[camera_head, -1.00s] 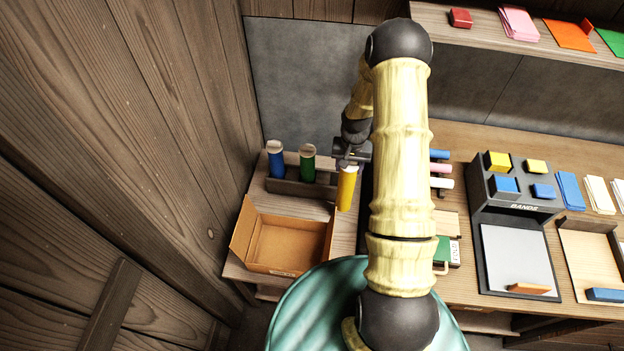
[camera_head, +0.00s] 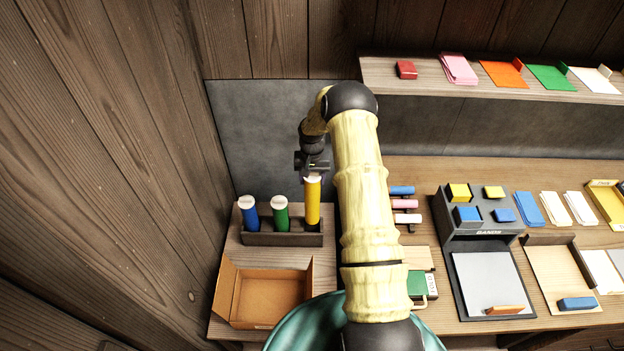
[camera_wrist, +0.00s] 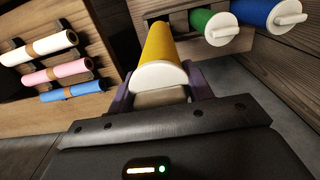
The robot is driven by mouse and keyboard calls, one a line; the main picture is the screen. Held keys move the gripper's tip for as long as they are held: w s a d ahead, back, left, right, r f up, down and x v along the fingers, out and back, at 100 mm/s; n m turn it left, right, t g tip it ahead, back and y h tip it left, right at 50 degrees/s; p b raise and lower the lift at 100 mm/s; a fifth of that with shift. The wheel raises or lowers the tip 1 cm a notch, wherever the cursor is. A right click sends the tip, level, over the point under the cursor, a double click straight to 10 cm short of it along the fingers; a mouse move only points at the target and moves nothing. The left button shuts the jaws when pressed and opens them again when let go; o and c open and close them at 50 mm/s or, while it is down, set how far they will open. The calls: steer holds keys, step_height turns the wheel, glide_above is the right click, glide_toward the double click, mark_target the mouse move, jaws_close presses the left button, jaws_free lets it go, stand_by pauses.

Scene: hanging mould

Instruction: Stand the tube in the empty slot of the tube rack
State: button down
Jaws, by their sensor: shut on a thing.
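The yellow tube (camera_head: 313,202) with a white cap is held upright in my gripper (camera_head: 314,174). Its lower end is at the right-hand slot of the dark wooden tube rack (camera_head: 284,240). I cannot tell whether the end is just above the slot or slightly in it. In the wrist view the tube (camera_wrist: 160,45) points away from my gripper (camera_wrist: 160,92), and dark slot opening shows beside its far end. A blue tube (camera_head: 249,216) and a green tube (camera_head: 281,216) stand in the other slots.
An open cardboard box (camera_head: 270,298) sits in front of the rack. The wooden side wall is close on the left. Blue, pink and white rolls (camera_head: 405,204) lie to the right, with a dark organiser (camera_head: 480,215) farther right. A shelf (camera_head: 430,92) runs above.

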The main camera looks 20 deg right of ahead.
steer(key=shift+w+f, duration=0.1)
steer(key=shift+w+f+b, duration=0.1)
steer(key=shift+f+b, duration=0.2)
steer(key=shift+f, duration=0.3)
steer(key=shift+s+d+f+b, duration=0.2)
steer(key=shift+f+b, duration=0.2)
steer(key=shift+f, duration=0.4)
steer(key=f, duration=0.1)
steer(key=f+b, duration=0.1)
steer(key=shift+w+a+f+b, duration=0.1)
steer(key=shift+a+f+b, duration=0.2)
steer(key=shift+a, duration=0.05)
step_height(320, 180, down, 6)
steer(key=b, duration=0.4)
steer(key=shift+d+r+b, duration=0.15)
steer(key=shift+r+b, duration=0.1)
steer(key=shift+b, duration=0.05)
steer(key=shift+f+b, duration=0.7)
steer(key=shift+f, duration=0.2)
steer(key=shift+f+b, duration=1)
steer(key=shift+b, duration=0.25)
